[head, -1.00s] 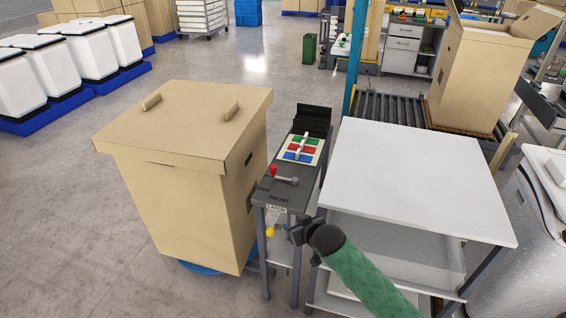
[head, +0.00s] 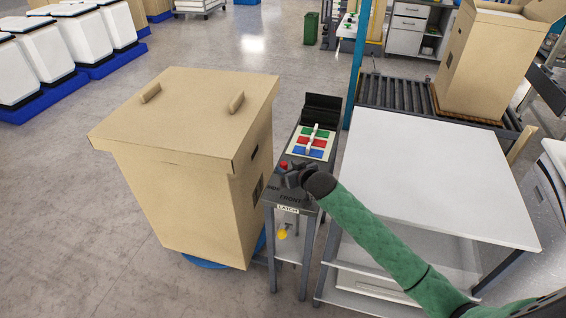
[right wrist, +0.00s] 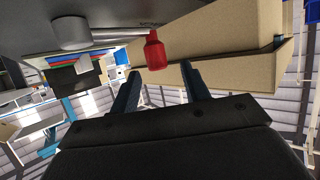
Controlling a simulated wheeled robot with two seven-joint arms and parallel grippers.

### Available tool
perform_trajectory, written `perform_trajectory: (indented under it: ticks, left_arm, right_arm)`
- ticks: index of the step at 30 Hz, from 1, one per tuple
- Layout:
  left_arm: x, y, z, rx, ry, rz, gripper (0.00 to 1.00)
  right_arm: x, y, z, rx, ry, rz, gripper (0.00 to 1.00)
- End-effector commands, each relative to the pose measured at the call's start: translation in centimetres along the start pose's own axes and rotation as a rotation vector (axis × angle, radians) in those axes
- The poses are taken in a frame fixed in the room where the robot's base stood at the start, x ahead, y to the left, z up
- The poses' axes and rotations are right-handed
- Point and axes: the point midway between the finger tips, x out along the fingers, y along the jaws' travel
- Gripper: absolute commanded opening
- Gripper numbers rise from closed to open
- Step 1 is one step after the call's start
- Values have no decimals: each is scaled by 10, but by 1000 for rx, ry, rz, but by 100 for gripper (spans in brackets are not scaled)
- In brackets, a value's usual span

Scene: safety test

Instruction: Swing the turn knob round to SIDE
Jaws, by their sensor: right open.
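The turn knob is a lever with a red grip (head: 283,165) on the dark control stand (head: 308,198). Its hub is hidden behind my right gripper in the head view. The stand's top reads SIDE at its left edge and FRONT at its front edge. My right gripper (head: 288,174) is over the stand top, right by the red grip. In the right wrist view, my right gripper (right wrist: 160,70) is open, with the red grip (right wrist: 154,50) at the mouth between its fingertips. A metal rod runs from the grip to a grey hub (right wrist: 71,32). My left gripper is not in view.
A large cardboard box (head: 205,165) stands close on the left of the stand. A white table (head: 430,180) stands close on the right. Coloured buttons (head: 312,142) lie behind the lever. A yellow knob (head: 282,235) hangs under the LATCH label (head: 288,209).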

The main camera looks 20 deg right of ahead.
Motion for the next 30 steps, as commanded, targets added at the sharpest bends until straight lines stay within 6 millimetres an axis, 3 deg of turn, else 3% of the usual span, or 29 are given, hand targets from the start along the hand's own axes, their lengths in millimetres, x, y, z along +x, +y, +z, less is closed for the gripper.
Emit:
perform_trajectory:
  ticks: [9, 19, 20, 27, 30]
  left_arm:
    - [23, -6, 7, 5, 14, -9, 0]
    - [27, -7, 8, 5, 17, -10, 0]
    - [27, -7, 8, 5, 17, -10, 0]
    - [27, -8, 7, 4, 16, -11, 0]
    - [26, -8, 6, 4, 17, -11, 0]
  right_arm:
    - [34, 0, -1, 0, -1, 1, 46]
    - [38, 0, 0, -1, 0, 1, 46]
    - [38, 0, 0, -1, 0, 1, 44]
    - [38, -1, 0, -1, 0, 0, 0]
    - [38, -1, 0, 0, 0, -1, 0]
